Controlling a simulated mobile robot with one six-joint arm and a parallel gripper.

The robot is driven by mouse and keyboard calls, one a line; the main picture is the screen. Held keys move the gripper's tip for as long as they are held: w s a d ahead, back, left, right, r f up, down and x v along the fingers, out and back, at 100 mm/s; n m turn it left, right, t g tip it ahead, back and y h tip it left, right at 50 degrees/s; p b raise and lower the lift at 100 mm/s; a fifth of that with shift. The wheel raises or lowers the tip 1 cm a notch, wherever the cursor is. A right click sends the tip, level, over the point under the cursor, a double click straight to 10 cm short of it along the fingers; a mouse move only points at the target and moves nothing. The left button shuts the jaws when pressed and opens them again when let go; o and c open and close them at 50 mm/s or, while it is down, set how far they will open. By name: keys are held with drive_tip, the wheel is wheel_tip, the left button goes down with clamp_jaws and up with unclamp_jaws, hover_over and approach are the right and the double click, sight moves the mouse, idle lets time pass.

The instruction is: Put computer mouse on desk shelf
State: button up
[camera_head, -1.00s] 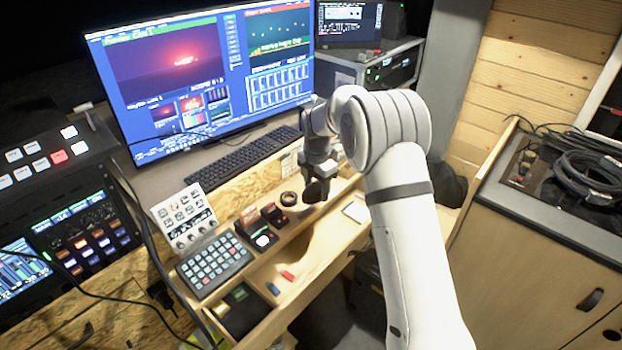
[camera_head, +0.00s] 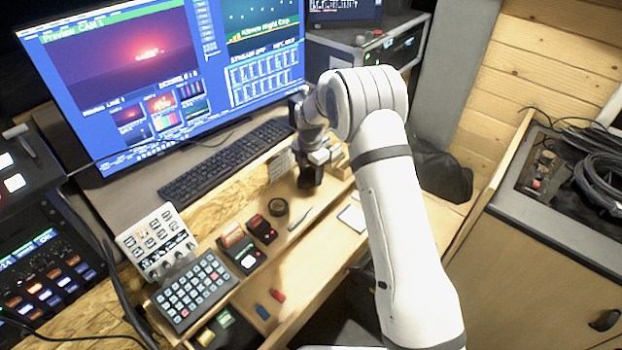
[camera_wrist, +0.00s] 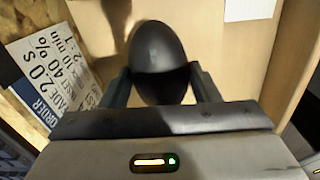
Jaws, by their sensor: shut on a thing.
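My gripper (camera_wrist: 160,88) is shut on the computer mouse (camera_wrist: 158,50), a smooth, dark, oval body held between its two fingers in the wrist view. In the head view my gripper (camera_head: 309,180) points down over the right part of the wooden desk ledge, close to the front of the raised desk level. The mouse is hard to tell from the dark fingers there. The raised desk shelf (camera_head: 135,192) has a grey top and a wood-chip front, and carries the monitor and the black keyboard (camera_head: 225,160). I cannot tell whether the mouse touches the ledge.
A printed card (camera_wrist: 45,65) is close at left. A white sheet (camera_head: 352,217) lies right. Bare wood surrounds the mouse.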

sight(310, 180)
wheel_tip(310, 180, down, 4)
drive_tip(key=shift+r+p, duration=0.2)
drive_tip(key=shift+p, duration=0.15)
drive_tip(key=shift+s, duration=0.1)
drive_tip(key=shift+f, duration=0.1)
drive_tip(key=o, duration=1)
